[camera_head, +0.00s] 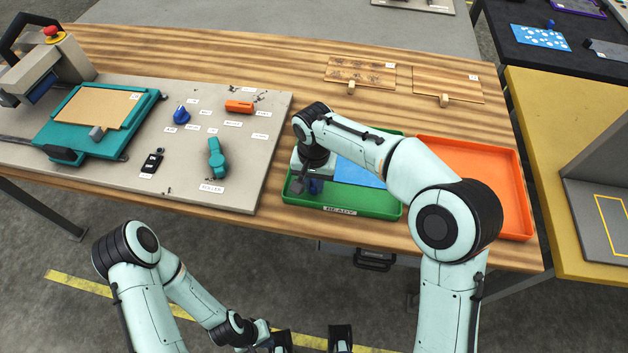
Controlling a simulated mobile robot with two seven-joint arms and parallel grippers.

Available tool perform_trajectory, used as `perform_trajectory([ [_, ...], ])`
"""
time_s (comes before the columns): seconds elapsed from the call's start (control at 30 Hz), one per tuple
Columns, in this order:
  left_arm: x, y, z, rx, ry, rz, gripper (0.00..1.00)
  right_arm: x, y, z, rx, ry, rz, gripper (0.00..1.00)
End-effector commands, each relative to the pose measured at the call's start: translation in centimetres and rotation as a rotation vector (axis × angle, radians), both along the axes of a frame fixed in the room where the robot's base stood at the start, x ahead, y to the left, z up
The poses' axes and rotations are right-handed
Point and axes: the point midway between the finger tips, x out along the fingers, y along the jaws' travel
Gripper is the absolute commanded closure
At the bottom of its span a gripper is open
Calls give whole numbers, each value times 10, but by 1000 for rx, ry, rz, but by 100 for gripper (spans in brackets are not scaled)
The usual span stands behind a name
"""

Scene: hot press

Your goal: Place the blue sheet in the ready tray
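The blue sheet (357,173) lies inside the green tray (376,206), which bears a READY label on its front. My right arm crosses in front of the sheet and hides much of it. My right gripper (306,186) points down at the left part of the green tray, next to a small dark blue piece (317,186). I cannot tell whether its fingers are closed on this piece. My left gripper (311,341) is low at the bottom edge of the picture, in front of the table, with its fingers apart and nothing seen between them.
An orange tray (505,180) stands right of the green one. A grey board (245,165) at left holds a teal press plate (85,158), a teal tool (216,158), a blue knob (181,115) and an orange block (239,106). Wooden boards (362,75) lie behind.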

Motion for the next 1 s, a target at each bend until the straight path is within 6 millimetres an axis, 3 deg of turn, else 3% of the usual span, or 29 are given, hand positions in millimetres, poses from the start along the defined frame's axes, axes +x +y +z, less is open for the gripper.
perform_trajectory([
  [0.07, 0, 0, 0, 0, 0, 0, 100, 0, 0, 0, 0, 0, 0, 56],
  [0.47, 1, 0, 3, 0, -1, 0, 100, 0, 0, 9, 0, -1, 0, 56],
  [1.0, 9, 0, 22, 0, -10, 0, 100, 0, 1, 111, -1, -2, 1, 56],
])
